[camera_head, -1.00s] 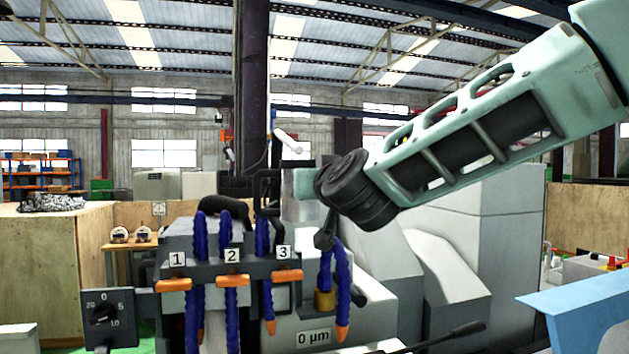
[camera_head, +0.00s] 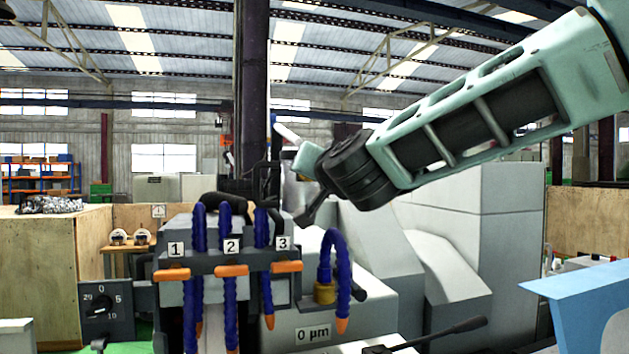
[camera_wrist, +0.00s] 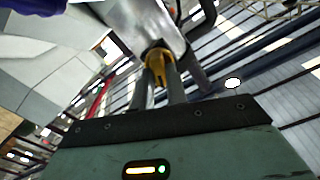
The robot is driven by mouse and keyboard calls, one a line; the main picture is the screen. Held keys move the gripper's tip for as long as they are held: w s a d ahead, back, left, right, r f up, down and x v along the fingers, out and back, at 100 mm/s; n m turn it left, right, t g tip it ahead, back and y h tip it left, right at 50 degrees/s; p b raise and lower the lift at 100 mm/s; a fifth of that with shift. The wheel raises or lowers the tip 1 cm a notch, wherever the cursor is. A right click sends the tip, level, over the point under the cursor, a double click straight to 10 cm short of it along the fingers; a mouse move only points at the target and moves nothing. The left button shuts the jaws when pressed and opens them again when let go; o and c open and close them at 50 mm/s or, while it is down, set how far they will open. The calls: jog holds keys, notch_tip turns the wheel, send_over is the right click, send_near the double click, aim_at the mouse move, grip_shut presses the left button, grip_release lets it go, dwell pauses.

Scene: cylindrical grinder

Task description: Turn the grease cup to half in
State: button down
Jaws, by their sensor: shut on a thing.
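The grease cup (camera_wrist: 154,60) is a small brass-yellow piece in the wrist view, at the lower end of a pale metal cylinder (camera_wrist: 148,25). My gripper (camera_wrist: 158,72) has its two dark fingers on either side of the cup and is shut on it. The fingers and the cylinder partly cover the cup, so how far it is turned in cannot be told. In the head view my arm reaches in from the upper right to behind the grinder's front. The fingers and the cup cannot be made out there.
Blue coolant hoses (camera_head: 229,300) with orange nozzles stand at the front, by labels 1, 2 and 3. A further hose (camera_head: 333,245) arches below my wrist. A dial box (camera_head: 100,305) is at left. A black-handled lever (camera_head: 450,332) and a blue panel (camera_head: 580,283) are at lower right.

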jog(key=shift+f+m+b, duration=0.15)
jog(key=shift+m+b, duration=2.6)
jog(key=shift+m, duration=2.5)
jog(key=shift+f+m+b, duration=0.2)
jog(key=shift+m+b, duration=2.55)
jog(key=shift+m, duration=2.45)
jog(key=shift+f+m+b, duration=0.15)
jog(key=shift+m+b, duration=2.6)
jog(key=shift+m, duration=2.5)
jog(key=c, duration=1.4)
grip_release()
jog(key=shift+r, duration=0.1)
